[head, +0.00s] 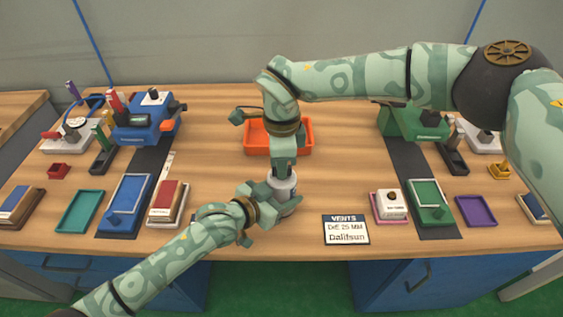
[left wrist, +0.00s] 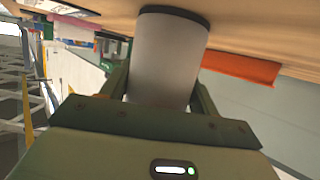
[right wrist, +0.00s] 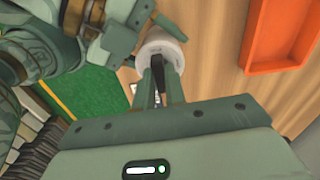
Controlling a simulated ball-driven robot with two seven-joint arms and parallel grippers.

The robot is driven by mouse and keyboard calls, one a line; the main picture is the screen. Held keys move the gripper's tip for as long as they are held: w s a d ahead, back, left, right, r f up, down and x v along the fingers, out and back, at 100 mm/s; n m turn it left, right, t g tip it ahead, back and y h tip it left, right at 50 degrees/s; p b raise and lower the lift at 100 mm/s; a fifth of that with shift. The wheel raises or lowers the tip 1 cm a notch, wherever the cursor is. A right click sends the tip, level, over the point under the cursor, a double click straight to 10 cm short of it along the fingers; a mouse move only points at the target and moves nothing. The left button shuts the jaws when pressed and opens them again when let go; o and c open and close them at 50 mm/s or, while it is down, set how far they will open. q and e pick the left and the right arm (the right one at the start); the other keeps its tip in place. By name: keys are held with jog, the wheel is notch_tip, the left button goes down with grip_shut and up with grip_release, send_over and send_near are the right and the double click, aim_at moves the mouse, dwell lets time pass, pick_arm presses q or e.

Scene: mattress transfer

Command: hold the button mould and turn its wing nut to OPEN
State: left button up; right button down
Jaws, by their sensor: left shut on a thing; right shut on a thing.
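The button mould (head: 287,184) is a pale grey upright cylinder near the front middle of the table. It also shows in the left wrist view (left wrist: 168,60), with a dark rim at its base. My left gripper (head: 262,192) is shut on the mould's side from the front left. My right gripper (head: 284,166) comes down from above and is shut at the mould's top. In the right wrist view its fingers (right wrist: 160,85) close on a dark narrow piece, the wing nut (right wrist: 158,66), over the pale top. Any OPEN marking is hidden from view.
An orange tray (head: 300,150) lies behind the mould, and a sign card (head: 346,229) stands at its front right. A blue press (head: 148,118) and a green press (head: 412,122) stand behind on either side. Bare wood lies around the mould.

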jog(key=shift+d, duration=0.1)
jog(key=c, duration=1.4)
grip_release()
jog(key=shift+c, duration=0.2)
pick_arm(q)
jog(key=shift+r, duration=0.1)
pick_arm(e)
jog(key=shift+r, duration=0.15)
notch_tip(320, 180, up, 12)
jog(key=shift+w, duration=0.1)
pick_arm(q)
jog(key=o, duration=1.5)
